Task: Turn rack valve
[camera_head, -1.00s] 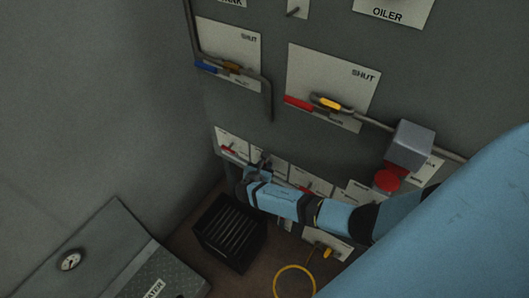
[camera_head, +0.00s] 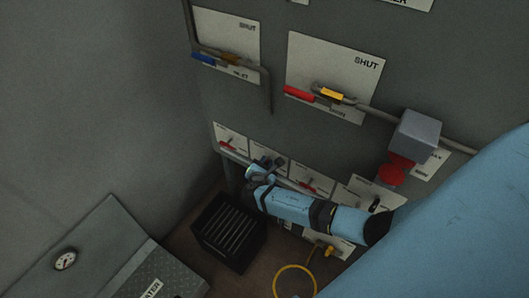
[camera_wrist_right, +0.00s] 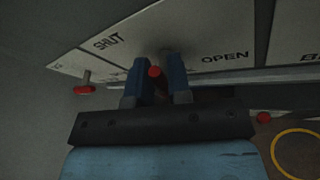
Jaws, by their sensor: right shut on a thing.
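A lower row of white valve plates with small red handles runs along the grey rack panel. My right gripper (camera_head: 262,165) is at one of these plates in the head view, its arm reaching in from the right. In the right wrist view the two blue fingers (camera_wrist_right: 159,80) are shut on a red valve handle (camera_wrist_right: 154,72), whose red end shows between them. The plate behind the handle (camera_wrist_right: 215,35) reads SHUT on the left and OPEN on the right. The fingers hide most of the handle. My left gripper is not in view.
A neighbouring red handle (camera_wrist_right: 84,88) is left of the fingers. Above are larger plates with a blue lever (camera_head: 203,58) and a red lever (camera_head: 298,93) on pipes. A grey box (camera_head: 415,135) juts out at right. A black slatted crate (camera_head: 229,232) and a yellow ring (camera_head: 295,281) are below.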

